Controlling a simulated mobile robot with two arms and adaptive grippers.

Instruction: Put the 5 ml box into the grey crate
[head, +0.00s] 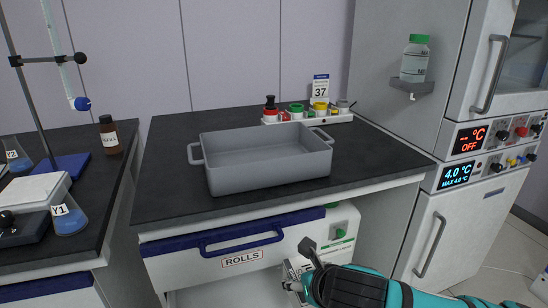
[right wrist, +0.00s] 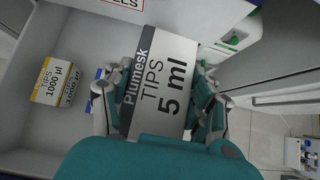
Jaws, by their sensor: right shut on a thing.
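The grey crate (head: 268,178) stands on the dark bench top in the head view, and its visible inside is empty. My right gripper (head: 298,278) is low in front of the bench, below the crate. The right wrist view shows the 5 ml box (right wrist: 165,70), white with a dark Plumesk band, between the fingers of this gripper (right wrist: 155,105), which is shut on it. The box is over or in an open drawer (right wrist: 35,120); its height above the drawer floor is unclear. I cannot make the box out in the head view. My left gripper is not in view.
A 1000 µl tips box (right wrist: 56,82) lies in the drawer, with another partly hidden box beside my fingers. A white rack with coloured caps (head: 340,117) stands behind the crate. Bench top in front of the crate is clear.

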